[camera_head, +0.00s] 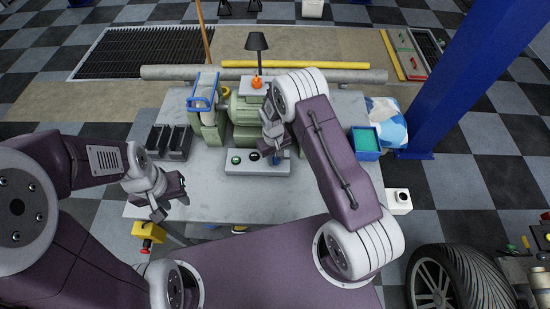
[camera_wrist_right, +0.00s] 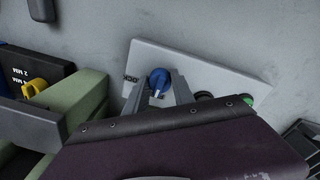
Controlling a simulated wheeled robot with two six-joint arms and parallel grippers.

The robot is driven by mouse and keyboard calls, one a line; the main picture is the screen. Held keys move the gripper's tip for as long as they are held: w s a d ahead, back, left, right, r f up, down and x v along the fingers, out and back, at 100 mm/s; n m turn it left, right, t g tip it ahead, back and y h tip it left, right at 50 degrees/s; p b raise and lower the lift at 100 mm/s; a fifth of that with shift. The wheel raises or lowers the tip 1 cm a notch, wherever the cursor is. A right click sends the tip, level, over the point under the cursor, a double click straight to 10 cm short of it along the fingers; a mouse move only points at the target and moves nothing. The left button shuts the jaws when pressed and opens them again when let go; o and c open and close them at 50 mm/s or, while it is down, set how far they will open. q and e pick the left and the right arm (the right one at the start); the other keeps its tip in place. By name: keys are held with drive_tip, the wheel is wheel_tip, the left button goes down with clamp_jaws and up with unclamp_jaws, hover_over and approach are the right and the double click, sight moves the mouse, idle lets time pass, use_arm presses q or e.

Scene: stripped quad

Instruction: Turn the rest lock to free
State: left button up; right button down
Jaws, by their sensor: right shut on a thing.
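The rest lock appears as a blue knob (camera_wrist_right: 158,80) on a pale control box (camera_wrist_right: 202,72), with dark lettering partly visible beside it. In the head view the control box (camera_head: 258,168) lies on the grey table, and the blue knob (camera_head: 287,155) is at its right end, largely covered. My right gripper (camera_head: 276,154) is down over that end. In the right wrist view its fingers (camera_wrist_right: 159,90) stand on either side of the knob, shut on it. The knob's exact pointing is hard to tell. My left gripper (camera_head: 172,197) is open and empty above the table's left edge.
A green button (camera_head: 237,160) and a black one (camera_head: 254,156) sit on the same box. A green machine (camera_head: 246,110) stands just behind it. Black bins (camera_head: 170,142) are at left, a blue-rimmed tray (camera_head: 366,143) at right.

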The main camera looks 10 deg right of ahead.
sight(274, 158)
drive_tip(key=shift+w+r+n, duration=0.1)
drive_tip(key=shift+n, duration=0.4)
drive_tip(key=c, duration=1.1)
unclamp_jaws()
drive_tip(key=shift+o, duration=0.2)
drive_tip(key=r+b, duration=0.1)
drive_tip(key=r, duration=0.8)
drive_tip(key=shift+s+a+b, duration=0.2)
drive_tip(key=shift+b, duration=0.2)
